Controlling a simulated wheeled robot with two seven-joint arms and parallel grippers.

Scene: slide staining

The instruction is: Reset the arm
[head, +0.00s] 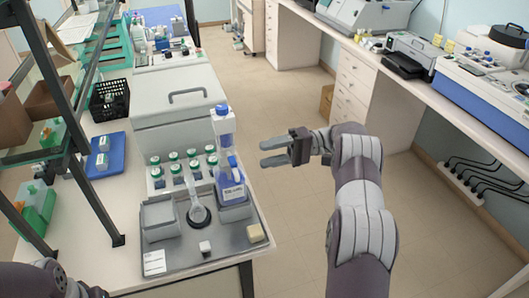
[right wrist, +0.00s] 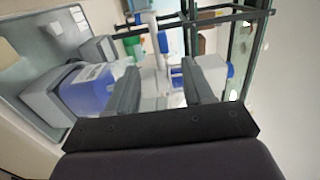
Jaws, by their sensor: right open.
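My right arm reaches in from the lower right of the head view. Its gripper (head: 273,153) is open and empty, with its two fingers pointing left over the gap beside the bench. The fingers also show apart in the right wrist view (right wrist: 162,85), with bench items behind them. A blue-labelled bottle (head: 232,188) stands left of the gripper, apart from it, at the right edge of the grey tray (head: 210,262). Part of my left arm (head: 35,280) shows in the bottom left corner; its fingers are not visible.
The tray holds grey containers and a round black-based item (head: 199,215). Several green-capped jars (head: 175,168) stand behind it, before a large white lidded box (head: 172,122). A dark-framed shelf (head: 75,165) rises at left. Open floor (head: 285,95) separates the bench from the right counter.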

